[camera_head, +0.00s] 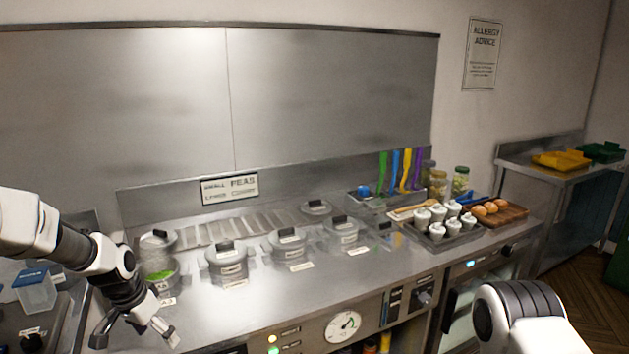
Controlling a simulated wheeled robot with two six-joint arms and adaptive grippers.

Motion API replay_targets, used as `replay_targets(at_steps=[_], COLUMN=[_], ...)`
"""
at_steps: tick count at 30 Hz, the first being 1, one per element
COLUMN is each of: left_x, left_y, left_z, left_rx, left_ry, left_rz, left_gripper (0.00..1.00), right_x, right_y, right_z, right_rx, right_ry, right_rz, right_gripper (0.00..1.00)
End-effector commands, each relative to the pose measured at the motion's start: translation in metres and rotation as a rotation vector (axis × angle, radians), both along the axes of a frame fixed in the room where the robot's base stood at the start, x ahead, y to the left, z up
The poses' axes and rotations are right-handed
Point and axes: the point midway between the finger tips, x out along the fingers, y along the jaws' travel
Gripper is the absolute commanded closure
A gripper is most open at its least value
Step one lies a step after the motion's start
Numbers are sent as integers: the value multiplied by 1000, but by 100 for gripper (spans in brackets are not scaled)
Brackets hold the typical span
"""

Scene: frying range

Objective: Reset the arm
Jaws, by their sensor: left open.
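My left gripper (136,336) comes in from the left at the lower left of the head view. It points down with its two fingers spread apart and nothing between them. It hangs near the front left of the steel counter (300,292), close to a lidded pot with green at its base (158,262). My right arm shows at the lower right only as a white and black link; its gripper is out of the picture.
Several lidded pots, such as this one (227,262), stand along the counter. A tray of white cups (437,240) and a board with buns (510,214) are at the right. A blue-lidded tub (35,292) is at the far left. The counter's middle front is clear.

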Motion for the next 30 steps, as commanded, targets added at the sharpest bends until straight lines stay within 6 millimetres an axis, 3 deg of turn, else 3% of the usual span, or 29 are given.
replay_targets(at_steps=[5, 8, 10, 14, 15, 17, 18, 20, 21, 23, 27, 30], left_x=[-43, -79, -113, -210, -245, -299, -336, -383, -393, -392, -366, -361], left_y=[-17, -28, -38, -60, -66, -74, -79, -84, -85, -85, -83, -83], left_z=[-63, -106, -140, -210, -227, -246, -254, -255, -250, -242, -241, -241], left_rx=[8, 15, 20, 39, 47, 64, 77, 96, 102, 99, 76, 71], left_ry=[145, 234, 303, 441, 477, 517, 531, 516, 473, 389, 232, 214], left_rz=[-32, -49, -57, -39, -23, 10, 45, 118, 171, 250, 369, 398], left_gripper=[15, 15, 15, 15, 15, 15, 15, 15, 15, 15, 15, 15], right_x=[-1, -1, -1, -1, -1, -1, -1, 0, 0, -1, -1, -1], right_y=[0, 0, 0, 0, 0, 0, 0, 0, 0, 0, 0, 0], right_z=[0, 0, 0, 0, 0, 0, 0, 1, 1, 1, 0, 0], right_rx=[0, 0, 0, 0, 0, 0, 0, 0, 0, 0, 0, 0], right_ry=[1, 2, 1, 1, 1, 1, 1, 1, 1, 1, 1, 1], right_rz=[-1, -1, -1, -1, -1, -1, -1, -1, -1, -1, -1, -1], right_gripper=[34, 34, 34, 34, 34, 34, 34, 34, 34, 34, 34, 34])
